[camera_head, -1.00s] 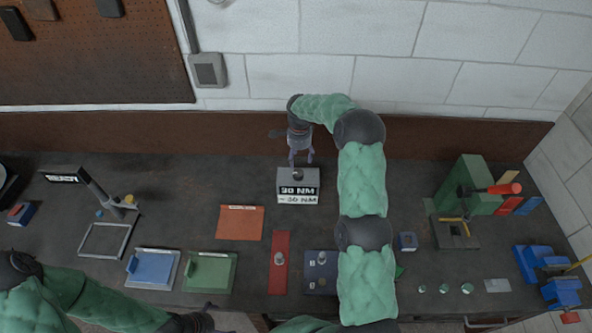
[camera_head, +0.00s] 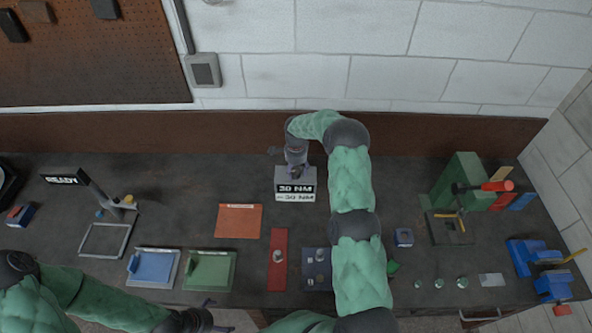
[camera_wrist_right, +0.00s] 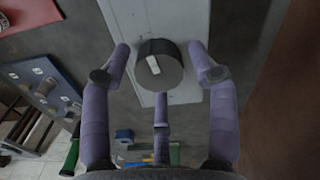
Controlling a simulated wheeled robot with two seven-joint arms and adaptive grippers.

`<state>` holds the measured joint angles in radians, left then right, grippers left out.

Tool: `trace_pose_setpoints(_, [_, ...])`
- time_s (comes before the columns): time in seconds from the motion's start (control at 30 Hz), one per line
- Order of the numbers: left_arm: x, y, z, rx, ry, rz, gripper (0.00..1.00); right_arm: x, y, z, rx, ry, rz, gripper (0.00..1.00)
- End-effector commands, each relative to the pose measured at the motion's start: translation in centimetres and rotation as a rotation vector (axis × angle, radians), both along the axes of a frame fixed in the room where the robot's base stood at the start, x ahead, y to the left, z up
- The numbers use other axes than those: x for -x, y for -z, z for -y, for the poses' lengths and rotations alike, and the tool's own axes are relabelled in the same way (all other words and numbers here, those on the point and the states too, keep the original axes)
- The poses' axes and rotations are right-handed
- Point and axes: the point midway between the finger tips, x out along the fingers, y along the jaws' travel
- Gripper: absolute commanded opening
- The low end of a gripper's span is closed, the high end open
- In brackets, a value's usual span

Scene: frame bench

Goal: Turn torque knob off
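The torque box (camera_head: 295,196) is a grey block with a "30 NM" label on its front, standing at the back middle of the bench. Its dark round knob (camera_wrist_right: 150,77) with a white mark shows in the right wrist view. In the head view my gripper hides the knob. My right gripper (camera_head: 297,172) is over the top of the box. In the wrist view its purple fingers (camera_wrist_right: 162,55) are spread open on both sides of the knob, with visible gaps. My left gripper (camera_head: 215,320) is low at the front edge, and its fingers are too unclear to judge.
An orange plate (camera_head: 239,221) and a red strip with a knob (camera_head: 278,246) lie in front of the box. A blue panel (camera_head: 318,280) is beside my right arm. A green press (camera_head: 462,180) stands at the right.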

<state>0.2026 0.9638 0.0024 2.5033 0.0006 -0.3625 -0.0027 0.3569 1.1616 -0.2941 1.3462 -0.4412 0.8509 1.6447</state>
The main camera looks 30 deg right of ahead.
Motion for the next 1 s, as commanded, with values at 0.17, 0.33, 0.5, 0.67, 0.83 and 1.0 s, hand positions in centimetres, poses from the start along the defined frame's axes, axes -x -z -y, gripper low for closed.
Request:
trace_pose_setpoints(0.17, [0.00, 0.00, 0.00, 0.000, 0.000, 0.000, 1.00, 0.00, -0.02, 0.02, 0.000, 0.000, 0.000, 0.10])
trace_pose_setpoints(0.33, [0.00, 0.02, 0.00, 0.000, 0.000, 0.000, 1.00, 0.00, -0.03, 0.05, 0.000, -0.001, 0.000, 0.10])
trace_pose_setpoints(0.5, [0.00, 0.09, 0.00, 0.000, 0.000, 0.000, 1.00, -0.01, -0.04, 0.08, 0.001, -0.003, 0.001, 0.10])
trace_pose_setpoints(0.67, [0.00, 0.19, 0.00, 0.000, 0.000, 0.000, 1.00, 0.00, -0.04, 0.11, 0.001, -0.009, 0.001, 0.10])
trace_pose_setpoints(0.83, [0.00, 0.36, 0.00, 0.000, 0.000, 0.000, 1.00, -0.03, -0.06, 0.16, 0.002, -0.019, 0.001, 0.10])
trace_pose_setpoints(1.0, [0.00, 0.87, 0.00, 0.000, 0.000, 0.000, 1.00, -0.05, -0.01, 0.19, 0.002, -0.044, 0.002, 0.10])
